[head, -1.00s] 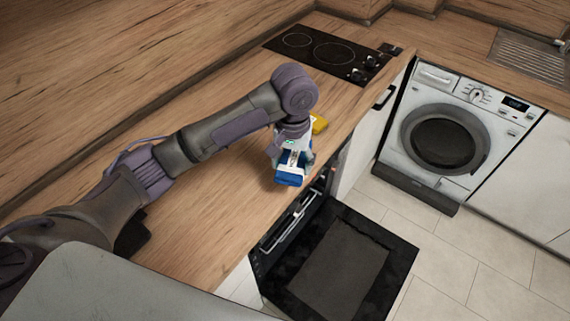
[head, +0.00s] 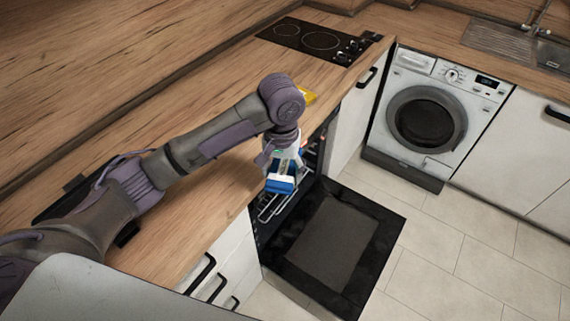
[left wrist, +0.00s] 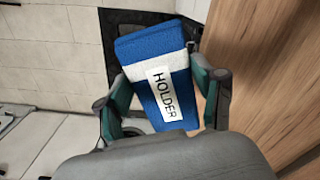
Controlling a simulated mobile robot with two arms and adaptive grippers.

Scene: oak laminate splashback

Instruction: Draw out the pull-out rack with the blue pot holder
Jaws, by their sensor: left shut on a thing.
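The blue pot holder (head: 280,183) has a white stripe and a label reading HOLDER. My left gripper (head: 281,165) is shut on it, in front of the open oven. In the left wrist view the pot holder (left wrist: 156,62) sits between the two green-padded fingers of my left gripper (left wrist: 168,100). The wire pull-out rack (head: 270,208) shows below and left of the gripper, in the oven opening. Part of it is hidden by the pot holder, and I cannot tell whether they touch. My right gripper is in neither view.
The black oven door (head: 330,243) is folded down open. A yellow thing (head: 308,96) lies on the wooden counter (head: 215,185) behind my wrist. The hob (head: 320,40) and the washing machine (head: 425,115) stand beyond. The tiled floor (head: 440,235) on the right is clear.

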